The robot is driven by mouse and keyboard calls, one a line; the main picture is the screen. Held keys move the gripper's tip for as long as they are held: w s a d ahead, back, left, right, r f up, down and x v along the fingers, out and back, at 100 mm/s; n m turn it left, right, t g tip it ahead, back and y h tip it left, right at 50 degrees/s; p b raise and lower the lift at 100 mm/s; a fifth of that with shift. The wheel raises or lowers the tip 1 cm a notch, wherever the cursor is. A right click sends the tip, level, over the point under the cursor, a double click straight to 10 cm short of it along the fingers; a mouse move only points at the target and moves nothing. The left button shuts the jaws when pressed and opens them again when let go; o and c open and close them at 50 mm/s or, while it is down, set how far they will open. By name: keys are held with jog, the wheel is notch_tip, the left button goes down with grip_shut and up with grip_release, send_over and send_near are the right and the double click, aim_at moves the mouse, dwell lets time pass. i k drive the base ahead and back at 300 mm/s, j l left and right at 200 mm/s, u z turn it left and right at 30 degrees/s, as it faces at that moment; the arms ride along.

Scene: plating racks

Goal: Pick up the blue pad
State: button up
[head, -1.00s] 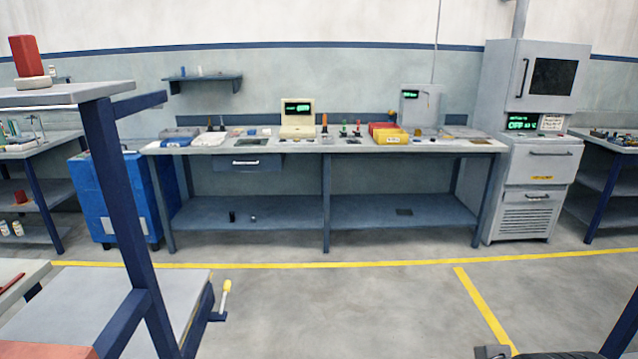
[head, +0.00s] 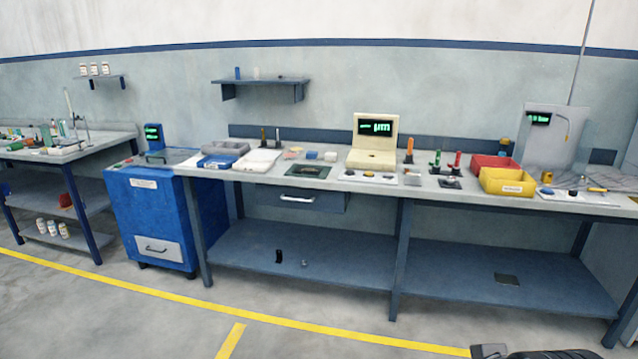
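A small blue block (head: 312,155), which may be the blue pad, lies on the long grey workbench (head: 222,179) in the head view, left of the cream monitor unit (head: 374,142). It is too small to tell its exact shape. A larger blue tray (head: 222,148) is farther left on the same bench. My gripper cannot be made out; only a dark part of my own body shows at the bottom right edge. The bench is well ahead of me across the floor.
A blue cabinet (head: 150,222) stands at the bench's left end. Red (head: 493,162) and yellow (head: 508,182) bins sit on the right half. A lower shelf (head: 330,262) runs beneath. The floor (head: 120,320) before the bench is clear, with yellow lines.

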aim_at(312, 156)
jog(key=i+j+u, duration=0.25)
jog(key=i+u, duration=0.2)
jog(key=i, duration=0.8)
jog(key=i+l+u, duration=0.2)
jog(key=i+u, duration=0.25)
jog(key=i, duration=0.8)
jog(key=i+z, duration=0.25)
jog(key=i, duration=0.3)
jog(key=i+j+z, duration=0.1)
jog(key=i+z, duration=0.15)
jog(key=i, duration=0.3)
jog(key=i+j+z, duration=0.2)
jog(key=i, duration=0.35)
